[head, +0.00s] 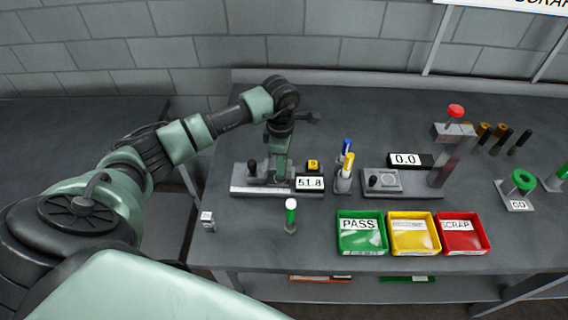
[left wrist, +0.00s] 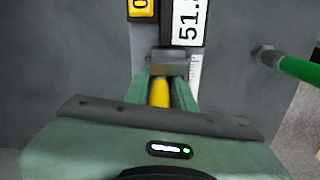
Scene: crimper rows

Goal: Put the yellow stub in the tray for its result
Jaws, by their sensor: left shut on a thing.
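My left gripper (head: 272,172) points down over the grey measuring device (head: 240,190) at the left of the bench. In the left wrist view the gripper (left wrist: 165,88) is shut on the yellow stub (left wrist: 160,94), against or close to the device's grey jaw. The stub is hidden in the head view. The device's display (head: 310,183) reads 51.8. A green PASS tray (head: 361,251), a yellow tray (head: 414,250) with an unreadable label and a red SCRAP tray (head: 466,249) stand in a row at the front; all look empty. My right gripper is not in view.
A second device (head: 400,183) with a 0.0 display stands to the right. Between them is a holder (head: 343,183) with blue and yellow-and-white items. A green-topped piece (head: 291,206) stands upright in front.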

